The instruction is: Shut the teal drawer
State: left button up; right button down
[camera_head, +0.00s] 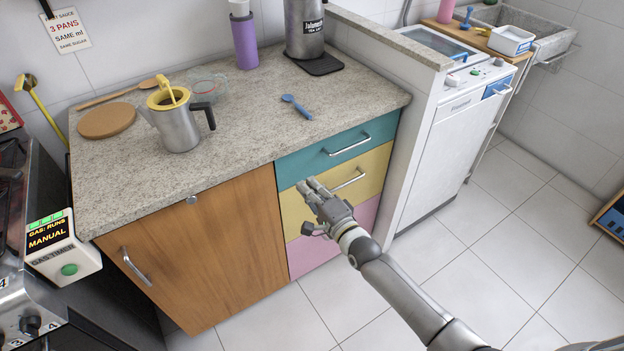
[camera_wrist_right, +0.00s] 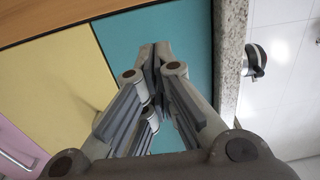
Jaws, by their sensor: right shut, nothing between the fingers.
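The teal drawer (camera_head: 315,160) is the top one of three in the cabinet under the countertop, with a metal bar handle (camera_head: 348,144). Its front looks about level with the yellow drawer (camera_head: 372,180) below it; a small gap cannot be told. My right gripper (camera_head: 309,187) is shut and empty, its fingertips near the lower left of the teal front. In the right wrist view the closed fingertips (camera_wrist_right: 155,52) point at the teal front (camera_wrist_right: 193,35); whether they touch it is unclear. My left gripper is out of view.
The pink drawer (camera_head: 310,252) is lowest, and a wooden door (camera_head: 220,250) is left of the drawers. A low wall and a white appliance (camera_head: 450,125) stand to the right. The countertop (camera_head: 245,125) overhangs above; the tiled floor in front is free.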

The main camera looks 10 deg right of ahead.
jog(key=v, duration=0.7)
jog(key=s+d+f+n+g+h+p, duration=0.1)
jog(key=s+d+f+n+g, duration=0.3)
jog(key=f, duration=0.6)
jog(key=s+f+n+g+h, duration=0.1)
jog(key=s+f+h, duration=0.1)
jog(key=s+f, duration=0.55)
jog(key=s+d+f+n+g+h+p, duration=0.1)
jog(key=s+d+f+n+g, duration=0.15)
jog(key=f, duration=0.95)
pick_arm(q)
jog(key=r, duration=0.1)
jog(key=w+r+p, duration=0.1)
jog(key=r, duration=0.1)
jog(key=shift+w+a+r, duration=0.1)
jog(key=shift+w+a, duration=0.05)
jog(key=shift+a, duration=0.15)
pick_arm(e)
jog(key=s+f+n+g, duration=0.3)
jog(key=s+f, duration=0.1)
jog(key=s, duration=0.7)
jog(key=s+d+f+n+g+h, duration=0.1)
jog(key=s+f, duration=0.4)
jog(key=s, duration=0.5)
jog(key=s+d+f+n+g+h, duration=0.1)
jog(key=s+f+n+g, duration=0.3)
jog(key=s, duration=0.7)
jog(key=shift+s+f+n+g, duration=0.35)
jog(key=shift+f+n, duration=0.2)
jog(key=shift+f, duration=0.15)
